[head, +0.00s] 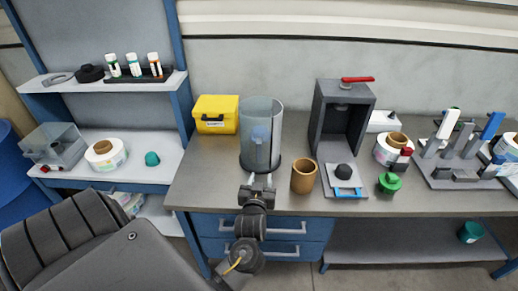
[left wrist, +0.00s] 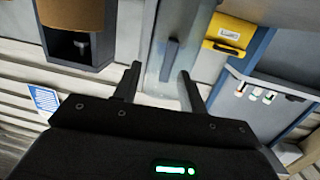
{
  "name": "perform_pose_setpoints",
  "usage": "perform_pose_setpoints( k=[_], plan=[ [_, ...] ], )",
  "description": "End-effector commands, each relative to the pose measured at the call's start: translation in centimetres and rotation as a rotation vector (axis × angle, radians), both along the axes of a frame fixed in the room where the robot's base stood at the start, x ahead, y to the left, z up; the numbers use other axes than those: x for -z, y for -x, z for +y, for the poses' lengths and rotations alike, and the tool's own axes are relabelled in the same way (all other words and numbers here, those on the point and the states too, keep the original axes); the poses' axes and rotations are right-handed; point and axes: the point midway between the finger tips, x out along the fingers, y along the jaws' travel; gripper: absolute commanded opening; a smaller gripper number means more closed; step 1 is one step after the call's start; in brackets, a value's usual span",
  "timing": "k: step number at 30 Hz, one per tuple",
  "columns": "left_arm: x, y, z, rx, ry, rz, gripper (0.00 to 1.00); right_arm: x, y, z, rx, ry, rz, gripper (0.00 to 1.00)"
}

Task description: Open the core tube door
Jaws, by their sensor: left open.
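The core tube (head: 262,112) is a clear upright cylinder on a dark round base, at the back of the bench left of centre. A grey-blue upright handle shows through it in the head view, and the handle (left wrist: 170,60) is clearer in the left wrist view. The door's edges are hard to make out in the clear wall; it looks closed. My left gripper (head: 257,180) is in front of the tube's lower part. In the left wrist view its fingers (left wrist: 160,76) are apart, on either side of the handle's line, with nothing held. Contact cannot be told. My right gripper is out of view.
A yellow box (head: 216,114) stands left of the tube. A brown cylinder (head: 304,176) stands close at its right, then a dark press-like stand (head: 342,115) with a red lever. A green knobbed piece (head: 389,182) and a reel (head: 388,150) lie further right. Shelves (head: 125,150) stand left.

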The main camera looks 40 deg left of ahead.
Motion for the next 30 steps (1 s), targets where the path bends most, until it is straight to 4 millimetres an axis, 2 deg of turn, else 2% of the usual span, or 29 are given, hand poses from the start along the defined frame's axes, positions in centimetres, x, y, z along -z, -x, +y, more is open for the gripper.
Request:
perform_pose_setpoints(
  k=[4, 10, 13, 24, 30],
  plan=[
    [-2.0, -0.5, 1.5, -0.085, -0.049, -0.081, 0.42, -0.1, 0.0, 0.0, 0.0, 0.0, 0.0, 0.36],
    [-2.3, -0.6, 1.9, -0.104, -0.062, -0.096, 0.42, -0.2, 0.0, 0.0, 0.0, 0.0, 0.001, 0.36],
    [-2.5, -1.3, 2.3, -0.102, -0.063, -0.097, 0.42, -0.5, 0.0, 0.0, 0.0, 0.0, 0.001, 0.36],
    [-2.6, -6.5, 6.3, -0.101, -0.065, -0.095, 0.42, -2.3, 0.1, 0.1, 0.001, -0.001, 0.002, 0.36],
    [-2.4, -8.5, 7.8, -0.101, -0.064, -0.095, 0.42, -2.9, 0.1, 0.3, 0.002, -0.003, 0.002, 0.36]
  ],
)
